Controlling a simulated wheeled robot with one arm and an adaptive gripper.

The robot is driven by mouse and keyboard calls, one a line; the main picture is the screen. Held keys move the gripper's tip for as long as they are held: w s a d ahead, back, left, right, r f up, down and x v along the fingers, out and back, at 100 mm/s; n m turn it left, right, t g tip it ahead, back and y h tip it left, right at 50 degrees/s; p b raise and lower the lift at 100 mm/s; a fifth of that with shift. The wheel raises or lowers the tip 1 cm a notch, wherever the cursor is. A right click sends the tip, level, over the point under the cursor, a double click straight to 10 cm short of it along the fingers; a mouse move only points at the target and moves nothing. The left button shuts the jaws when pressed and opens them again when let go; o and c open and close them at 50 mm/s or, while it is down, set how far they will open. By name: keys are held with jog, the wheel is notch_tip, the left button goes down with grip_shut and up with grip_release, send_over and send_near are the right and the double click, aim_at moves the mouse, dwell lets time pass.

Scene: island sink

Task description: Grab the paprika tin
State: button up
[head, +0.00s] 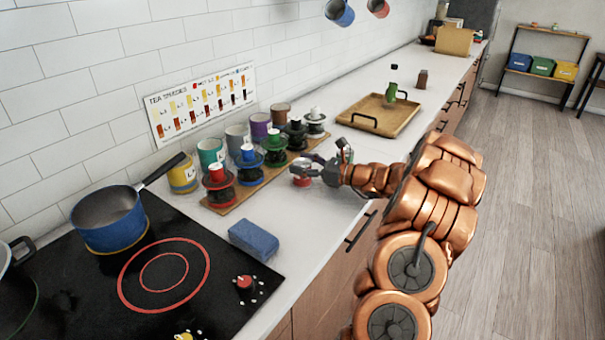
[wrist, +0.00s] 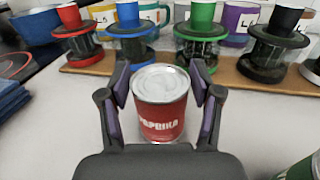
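The paprika tin (wrist: 162,112) is a red cylinder with a silver lid and the word PAPRIKA in white. It stands upright on the light countertop. In the wrist view my gripper (wrist: 161,95) is open, with one finger on each side of the tin. A gap seems to show on the left; on the right the finger is very close, and I cannot tell if it touches. In the head view the tin (head: 301,180) is partly hidden by my gripper (head: 318,170), just right of the wooden board.
A wooden board (head: 246,191) with several coloured grinders stands behind the tin, with mugs behind it. A blue sponge (head: 253,240) lies near the stove (head: 230,290). A green object (wrist: 298,170) is close at the lower right of the wrist view. A tray (head: 380,114) stands farther along the counter.

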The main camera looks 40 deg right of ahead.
jog(key=c, duration=0.8)
